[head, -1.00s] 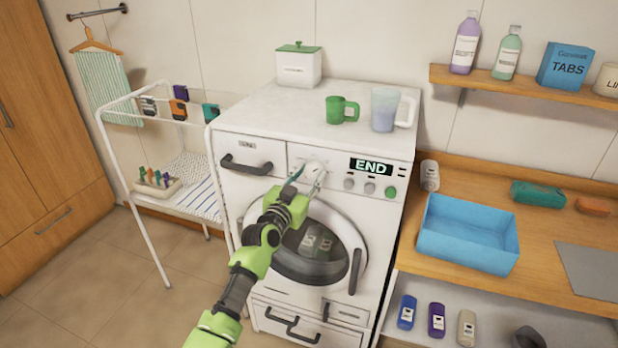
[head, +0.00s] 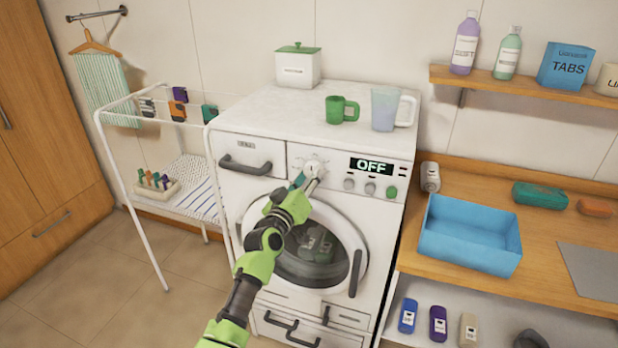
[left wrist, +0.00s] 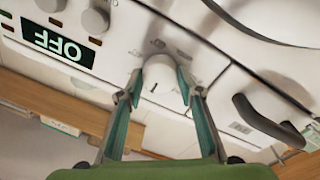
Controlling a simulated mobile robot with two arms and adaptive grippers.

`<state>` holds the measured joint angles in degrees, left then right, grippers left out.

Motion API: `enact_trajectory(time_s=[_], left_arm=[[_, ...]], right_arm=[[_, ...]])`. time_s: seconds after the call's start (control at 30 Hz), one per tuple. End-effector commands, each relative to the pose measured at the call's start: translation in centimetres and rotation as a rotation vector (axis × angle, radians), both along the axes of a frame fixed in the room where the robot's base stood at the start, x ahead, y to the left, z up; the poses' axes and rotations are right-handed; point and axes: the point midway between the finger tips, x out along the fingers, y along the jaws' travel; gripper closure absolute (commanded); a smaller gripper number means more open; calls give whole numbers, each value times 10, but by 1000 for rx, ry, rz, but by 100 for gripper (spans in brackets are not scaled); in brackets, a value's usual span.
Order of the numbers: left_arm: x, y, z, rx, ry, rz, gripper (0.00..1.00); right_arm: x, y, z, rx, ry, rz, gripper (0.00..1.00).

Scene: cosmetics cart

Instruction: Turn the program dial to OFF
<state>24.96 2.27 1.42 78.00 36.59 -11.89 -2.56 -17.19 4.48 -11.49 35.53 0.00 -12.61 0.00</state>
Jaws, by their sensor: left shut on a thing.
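The white washing machine (head: 345,140) stands in the middle of the head view. Its display (head: 371,166) reads OFF, and the display also shows upside down in the left wrist view (left wrist: 58,42). The white program dial (head: 313,169) is left of the display; it also shows in the left wrist view (left wrist: 159,70). My left gripper (head: 306,181) is shut on the dial, with one teal finger on each side of it in the left wrist view (left wrist: 158,88). The dial's markings are too small to read. My right gripper is not in view.
Smaller knobs (head: 349,184) and a green button (head: 391,192) sit below the display. A green mug (head: 336,110) and a jug (head: 384,108) stand on top. A drying rack (head: 126,190) is at left, a counter with a blue bin (head: 465,252) at right.

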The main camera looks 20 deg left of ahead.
Motion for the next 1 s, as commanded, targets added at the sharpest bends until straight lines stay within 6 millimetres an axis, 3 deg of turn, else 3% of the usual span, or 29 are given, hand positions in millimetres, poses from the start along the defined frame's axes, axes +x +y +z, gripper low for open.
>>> enact_trajectory(time_s=[0.57, 0.6, 0.67, 1.0], left_arm=[[0, 1, 2, -39, -2, 2, 88], [0, 1, 2, -38, -2, 2, 64], [0, 1, 2, -38, -2, 2, 49], [0, 0, 0, -37, 0, 1, 49]], right_arm=[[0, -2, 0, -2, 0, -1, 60], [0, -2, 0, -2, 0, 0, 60], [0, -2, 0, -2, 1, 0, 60], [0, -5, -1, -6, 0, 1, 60]])
